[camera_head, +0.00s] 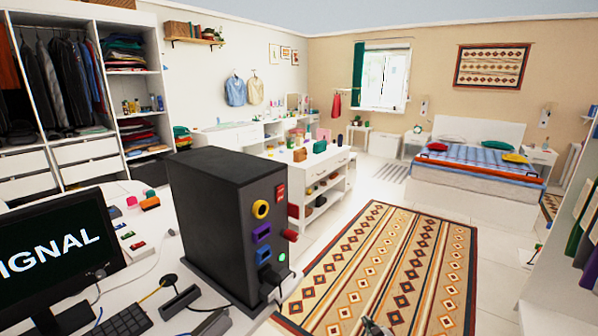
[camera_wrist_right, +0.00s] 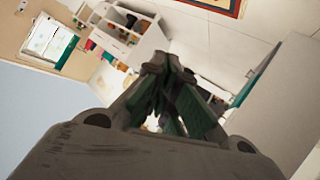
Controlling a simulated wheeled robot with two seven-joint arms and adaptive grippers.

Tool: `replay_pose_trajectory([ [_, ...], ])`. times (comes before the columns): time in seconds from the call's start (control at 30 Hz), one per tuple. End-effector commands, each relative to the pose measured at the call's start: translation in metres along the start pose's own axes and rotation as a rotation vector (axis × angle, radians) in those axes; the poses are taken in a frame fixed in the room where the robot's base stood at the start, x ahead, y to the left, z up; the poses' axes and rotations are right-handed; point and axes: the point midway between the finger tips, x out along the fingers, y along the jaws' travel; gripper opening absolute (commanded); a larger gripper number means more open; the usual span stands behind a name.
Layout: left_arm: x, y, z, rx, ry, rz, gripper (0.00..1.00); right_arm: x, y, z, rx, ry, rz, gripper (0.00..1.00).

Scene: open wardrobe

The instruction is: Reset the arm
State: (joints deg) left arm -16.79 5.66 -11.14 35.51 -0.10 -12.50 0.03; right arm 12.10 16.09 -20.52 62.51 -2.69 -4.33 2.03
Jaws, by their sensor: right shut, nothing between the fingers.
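My right gripper (camera_head: 375,328) shows only as a small grey tip at the bottom edge of the head view, in front of the patterned rug (camera_head: 395,265). In the right wrist view, its two fingers (camera_wrist_right: 167,65) come together at the tips, with nothing between them. The rest of my right arm is out of the head view. My left gripper is not in view.
A black computer tower (camera_head: 205,205) with coloured ports stands on the white desk (camera_head: 120,290), left of my right gripper. A monitor (camera_head: 50,250) and keyboard (camera_head: 122,322) are further left. An open wardrobe (camera_head: 90,150) is behind. The rug area is clear.

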Motion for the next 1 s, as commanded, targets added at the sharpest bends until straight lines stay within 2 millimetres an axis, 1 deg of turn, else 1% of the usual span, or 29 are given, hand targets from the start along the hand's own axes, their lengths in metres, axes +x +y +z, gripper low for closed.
replay_pose_trajectory([
  [0.03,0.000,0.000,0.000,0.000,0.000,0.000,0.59,-0.003,-0.004,0.025,0.005,-0.046,-0.002,0.00],
  [0.07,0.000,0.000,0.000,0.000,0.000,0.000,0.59,-0.004,-0.006,0.038,0.007,-0.074,-0.002,0.00],
  [0.1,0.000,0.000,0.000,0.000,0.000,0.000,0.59,-0.007,-0.009,0.056,0.010,-0.109,-0.004,0.00],
  [0.17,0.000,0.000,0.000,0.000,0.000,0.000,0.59,-0.012,-0.014,0.083,0.017,-0.161,-0.007,0.00],
  [0.2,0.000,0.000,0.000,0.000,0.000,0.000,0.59,-0.016,-0.018,0.101,0.021,-0.196,-0.010,0.00],
  [0.27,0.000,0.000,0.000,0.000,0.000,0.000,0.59,-0.023,-0.024,0.127,0.030,-0.245,-0.013,0.00],
  [0.3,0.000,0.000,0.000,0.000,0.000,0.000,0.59,-0.028,-0.028,0.144,0.036,-0.278,-0.016,0.00],
  [0.37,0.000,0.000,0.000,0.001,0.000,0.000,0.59,-0.037,-0.035,0.170,0.048,-0.325,-0.021,0.00],
  [0.4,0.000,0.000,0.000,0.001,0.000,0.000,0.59,-0.044,-0.040,0.186,0.056,-0.357,-0.025,0.00],
  [0.47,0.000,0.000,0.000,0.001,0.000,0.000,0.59,-0.054,-0.049,0.211,0.069,-0.402,-0.031,0.00],
  [0.5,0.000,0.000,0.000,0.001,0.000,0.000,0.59,-0.062,-0.054,0.227,0.077,-0.432,-0.034,0.00],
  [0.57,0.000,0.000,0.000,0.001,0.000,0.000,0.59,-0.074,-0.063,0.250,0.090,-0.474,-0.040,0.00],
  [0.6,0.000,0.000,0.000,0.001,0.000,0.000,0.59,-0.083,-0.069,0.265,0.098,-0.502,-0.043,0.00],
  [0.67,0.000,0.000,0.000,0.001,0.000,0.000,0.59,-0.097,-0.079,0.287,0.110,-0.542,-0.050,0.00],
  [0.7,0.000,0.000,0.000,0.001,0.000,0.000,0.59,-0.106,-0.086,0.302,0.118,-0.568,-0.055,0.00],
  [0.87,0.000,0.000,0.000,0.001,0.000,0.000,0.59,-0.149,-0.115,0.356,0.150,-0.665,-0.074,0.00],
  [1.0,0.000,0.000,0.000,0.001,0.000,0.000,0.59,-0.189,-0.143,0.398,0.176,-0.744,-0.093,0.00],
])
